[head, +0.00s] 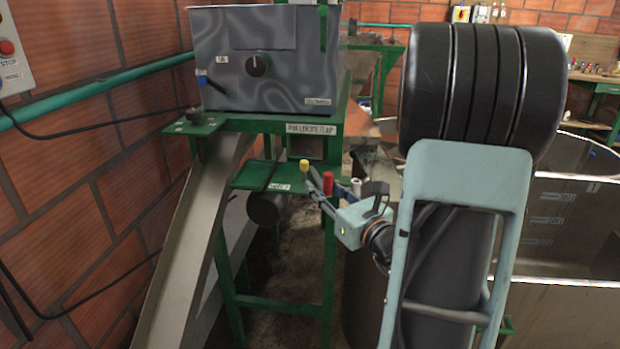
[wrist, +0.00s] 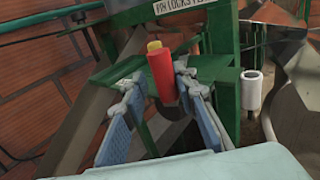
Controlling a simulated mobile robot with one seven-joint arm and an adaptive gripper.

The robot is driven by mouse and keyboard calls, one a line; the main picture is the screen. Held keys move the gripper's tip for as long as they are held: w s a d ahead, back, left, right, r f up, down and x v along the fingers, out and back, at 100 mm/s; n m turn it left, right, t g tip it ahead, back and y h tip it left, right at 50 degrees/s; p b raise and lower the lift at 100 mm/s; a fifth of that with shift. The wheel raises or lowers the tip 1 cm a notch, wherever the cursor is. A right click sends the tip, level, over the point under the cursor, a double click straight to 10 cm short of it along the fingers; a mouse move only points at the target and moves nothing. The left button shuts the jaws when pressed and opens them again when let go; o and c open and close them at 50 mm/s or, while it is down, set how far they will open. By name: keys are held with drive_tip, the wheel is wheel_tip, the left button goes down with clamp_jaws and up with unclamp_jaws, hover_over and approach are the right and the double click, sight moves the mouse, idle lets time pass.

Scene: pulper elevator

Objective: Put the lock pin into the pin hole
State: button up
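In the wrist view the red cylinder (wrist: 162,74) rises between my fingertips. My gripper (head: 322,194) reaches in from the right, and its fingers (wrist: 163,80) lie on either side of the cylinder, very close to it. Whether they press on it I cannot tell. The cylinder's lower end and the pin hole are not clearly visible.
A white cylinder (wrist: 252,88) is at the right, close to the green frame. A green frame (head: 335,255) carries a grey box (head: 265,60) and a label (head: 310,129) about pin locks. A metal chute (head: 185,240) slopes down at left, near a brick wall (head: 70,200).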

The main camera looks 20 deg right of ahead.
drive_tip(key=s, duration=0.3)
drive_tip(key=shift+d+f, duration=0.15)
drive_tip(key=shift+f, duration=0.1)
drive_tip(key=shift+s+r, duration=0.15)
drive_tip(key=shift+s, duration=0.35)
drive_tip(key=shift+r, duration=0.1)
